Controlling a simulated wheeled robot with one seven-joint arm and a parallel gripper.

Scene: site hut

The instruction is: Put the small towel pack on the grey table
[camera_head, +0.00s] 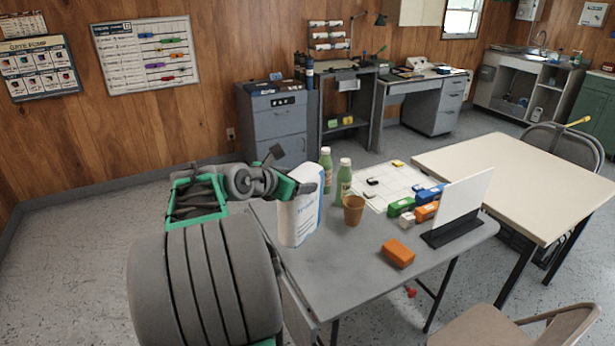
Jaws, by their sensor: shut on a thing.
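The small towel pack (296,222) is white with blue print. It is upright, at the back left of the grey table (335,282). My gripper (303,188) is shut on the top of the pack, reaching in from the left. The pack's lower end shows against the tabletop; I cannot tell whether it touches it or hangs just above. The gripper's fingertips are partly hidden against the white pack.
Beside the pack stand two green bottles (344,182) and a brown cup (353,210). Farther right are several coloured boxes (401,206), an orange pack (398,253) and a white upright board (459,207). The table's front middle is clear. A cream table (535,180) stands right.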

